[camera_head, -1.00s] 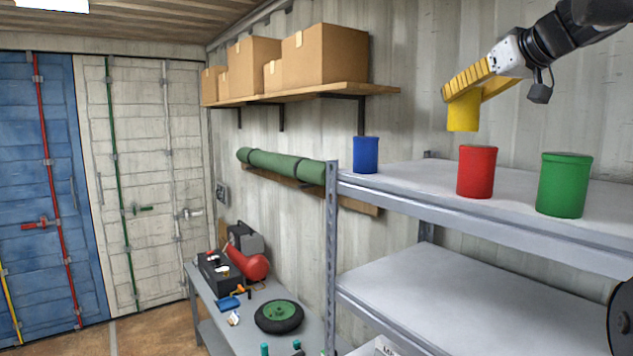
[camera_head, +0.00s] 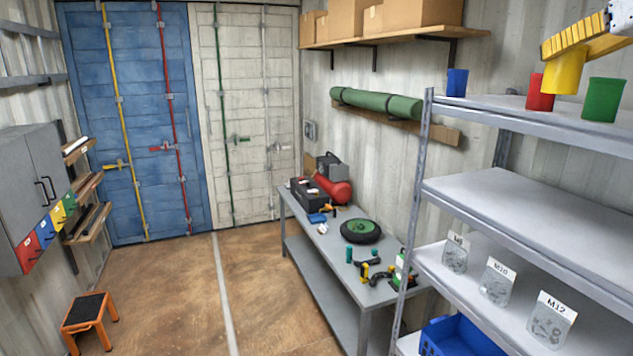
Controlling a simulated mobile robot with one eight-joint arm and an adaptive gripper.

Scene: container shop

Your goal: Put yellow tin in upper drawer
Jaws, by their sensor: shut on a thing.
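The yellow tin (camera_head: 564,75) hangs from my gripper (camera_head: 575,52), which is shut on it at the upper right, above the top shelf. Behind and below it, the red tin (camera_head: 540,95) and the green tin (camera_head: 603,100) stand on the shelf; the blue tin (camera_head: 457,83) stands farther left. I cannot tell which is the upper drawer.
The metal shelf unit (camera_head: 480,185) fills the right side. An orange step stool (camera_head: 88,314) is on the floor at left. The middle floor (camera_head: 165,290) is clear.

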